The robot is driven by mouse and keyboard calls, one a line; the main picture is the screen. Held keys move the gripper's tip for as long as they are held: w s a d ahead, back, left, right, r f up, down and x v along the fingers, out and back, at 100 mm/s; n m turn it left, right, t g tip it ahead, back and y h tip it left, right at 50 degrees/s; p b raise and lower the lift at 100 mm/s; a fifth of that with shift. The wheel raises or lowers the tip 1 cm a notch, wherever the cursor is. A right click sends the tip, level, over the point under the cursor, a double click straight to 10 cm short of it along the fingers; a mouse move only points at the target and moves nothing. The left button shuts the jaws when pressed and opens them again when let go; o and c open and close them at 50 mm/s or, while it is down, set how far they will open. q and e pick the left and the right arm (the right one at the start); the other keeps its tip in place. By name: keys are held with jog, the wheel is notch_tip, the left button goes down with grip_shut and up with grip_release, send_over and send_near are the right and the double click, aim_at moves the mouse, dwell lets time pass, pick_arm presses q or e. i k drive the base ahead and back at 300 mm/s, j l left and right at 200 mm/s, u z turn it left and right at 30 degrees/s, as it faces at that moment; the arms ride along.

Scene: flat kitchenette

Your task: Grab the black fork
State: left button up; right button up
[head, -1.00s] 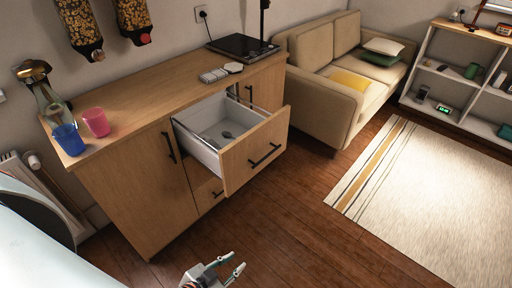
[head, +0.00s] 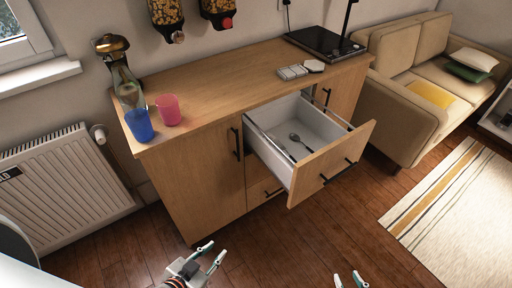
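The drawer (head: 333,160) of the wooden cabinet is pulled open. Inside it lie a grey spoon-like utensil (head: 300,141) and, along its left side, a dark slim utensil (head: 282,146). The dark one may be the black fork, but its tines are too small to make out. My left gripper (head: 216,249) is open and empty, low in front of the cabinet and left of the drawer. My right gripper (head: 349,279) shows only its fingertips at the bottom edge; they are apart with nothing between them. Both grippers are well away from the drawer.
On the cabinet top (head: 225,88) stand a blue cup (head: 139,125), a pink cup (head: 168,109), a glass bottle (head: 127,86) and a black hob-like slab (head: 318,42). A radiator (head: 65,185) is at left, a sofa (head: 400,95) at right. The floor before the cabinet is clear.

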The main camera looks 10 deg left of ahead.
aim_at(283, 148)
jog(key=i+l+u, duration=0.35)
jog(key=l, duration=0.25)
jog(key=i+l+u, duration=0.2)
jog(key=l, duration=0.15)
jog(key=i+l+u, duration=0.15)
jog(key=l, duration=0.2)
